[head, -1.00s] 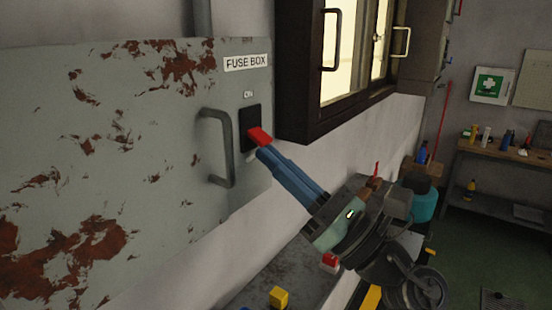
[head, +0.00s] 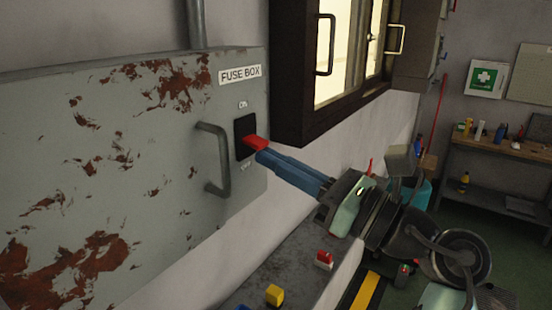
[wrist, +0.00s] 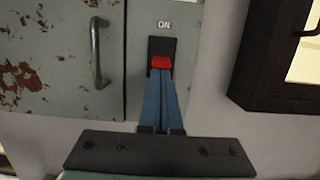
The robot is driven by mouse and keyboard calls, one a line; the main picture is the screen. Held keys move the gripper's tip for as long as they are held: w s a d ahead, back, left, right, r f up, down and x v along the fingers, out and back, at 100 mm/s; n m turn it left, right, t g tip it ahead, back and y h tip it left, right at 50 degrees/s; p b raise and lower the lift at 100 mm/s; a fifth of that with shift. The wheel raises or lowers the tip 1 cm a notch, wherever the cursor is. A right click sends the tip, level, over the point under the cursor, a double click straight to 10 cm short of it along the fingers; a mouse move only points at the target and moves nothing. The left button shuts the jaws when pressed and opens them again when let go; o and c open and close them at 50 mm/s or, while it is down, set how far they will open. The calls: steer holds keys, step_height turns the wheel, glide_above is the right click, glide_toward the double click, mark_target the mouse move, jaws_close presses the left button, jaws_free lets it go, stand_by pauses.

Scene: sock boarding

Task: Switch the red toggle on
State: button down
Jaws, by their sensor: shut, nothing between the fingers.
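The red toggle (head: 254,143) sticks out of a black switch plate (head: 245,128) on the grey fuse box. "ON" is printed above the plate and a label shows below it. The toggle points outward, roughly level. My gripper (head: 262,156) is shut and empty, its blue fingers together, with the tips at the underside of the toggle; they look to be touching it. In the wrist view the red toggle (wrist: 161,63) sits just above the shut fingertips (wrist: 160,76), and the lower part of the plate is hidden behind them.
A grey door handle (head: 216,160) stands out left of the switch. A dark-framed window (head: 290,90) is to the right. Below are a ledge with a yellow block (head: 274,295) and a red-and-white item (head: 324,259). A workbench (head: 500,150) stands far right.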

steer(key=shift+s+d+r+g+h+p, duration=0.1)
steer(key=shift+d+r+g+h+p, duration=0.05)
steer(key=shift+r+g+h+p, duration=0.75)
steer(key=shift+f+b, duration=0.25)
steer(key=shift+b, duration=0.05)
